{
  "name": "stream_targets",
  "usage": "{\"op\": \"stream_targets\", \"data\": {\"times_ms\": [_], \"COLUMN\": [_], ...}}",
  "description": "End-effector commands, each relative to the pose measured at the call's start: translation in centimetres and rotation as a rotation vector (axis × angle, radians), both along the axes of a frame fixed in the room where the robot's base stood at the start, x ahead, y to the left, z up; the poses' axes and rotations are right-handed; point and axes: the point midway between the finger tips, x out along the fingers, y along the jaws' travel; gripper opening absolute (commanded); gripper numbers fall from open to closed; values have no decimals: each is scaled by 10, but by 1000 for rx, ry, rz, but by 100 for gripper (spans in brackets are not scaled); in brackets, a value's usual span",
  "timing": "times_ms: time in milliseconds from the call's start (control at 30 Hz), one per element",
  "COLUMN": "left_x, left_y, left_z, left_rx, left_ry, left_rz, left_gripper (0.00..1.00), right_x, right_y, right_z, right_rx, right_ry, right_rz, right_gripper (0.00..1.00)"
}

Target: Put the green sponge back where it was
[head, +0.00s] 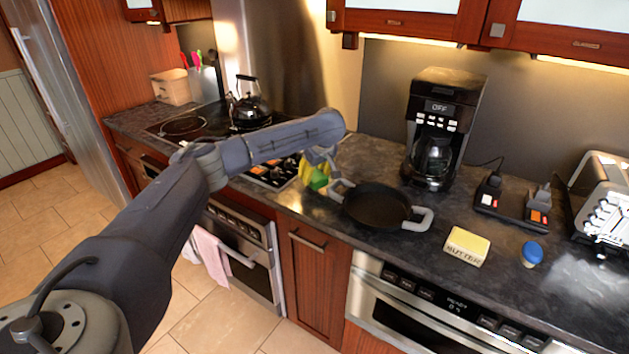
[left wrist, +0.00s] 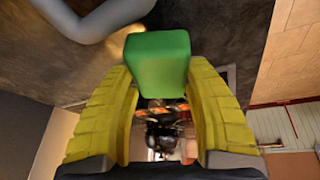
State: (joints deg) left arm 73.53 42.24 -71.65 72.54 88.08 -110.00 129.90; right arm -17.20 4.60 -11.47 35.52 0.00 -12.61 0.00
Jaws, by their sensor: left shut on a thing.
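The green sponge (head: 319,179) is held in my left gripper (head: 316,174), low over the dark counter beside the left handle of the pan (head: 378,206). In the left wrist view the sponge (left wrist: 158,62) sits between the tips of the two yellow fingers of my left gripper (left wrist: 160,72). The fingers are shut on its sides. A grey curved pan handle (left wrist: 95,22) shows close by in that view. I cannot tell whether the sponge touches the counter. My right gripper is in neither view.
A coffee maker (head: 441,125) stands behind the pan. A yellow-topped block (head: 467,246), a blue-lidded shaker (head: 531,254), a switch box (head: 512,205) and a toaster (head: 603,205) are to the right. The hob with a kettle (head: 249,106) is to the left. The microwave drawer (head: 440,312) is below the counter.

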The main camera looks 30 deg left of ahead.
Motion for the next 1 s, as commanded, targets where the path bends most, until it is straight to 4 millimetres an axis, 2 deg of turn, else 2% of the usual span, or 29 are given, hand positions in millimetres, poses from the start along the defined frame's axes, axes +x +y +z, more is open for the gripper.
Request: {"op": "stream_targets", "data": {"times_ms": [100,200,600,633,800,1000], "left_x": [0,0,0,0,0,0], "left_y": [0,0,0,0,0,0], "left_z": [-17,-25,-29,-29,-28,-28], "left_rx": [0,0,0,-1,-1,0], "left_ry": [2,2,2,1,1,0], "left_rz": [0,-1,-1,-1,-1,-1], "left_gripper": [4,4,4,55,74,74], "right_x": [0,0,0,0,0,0], "right_y": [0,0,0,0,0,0], "right_z": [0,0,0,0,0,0], "right_rx": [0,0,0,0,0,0], "right_ry": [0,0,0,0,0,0], "right_rz": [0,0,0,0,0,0], "right_gripper": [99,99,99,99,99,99]}}
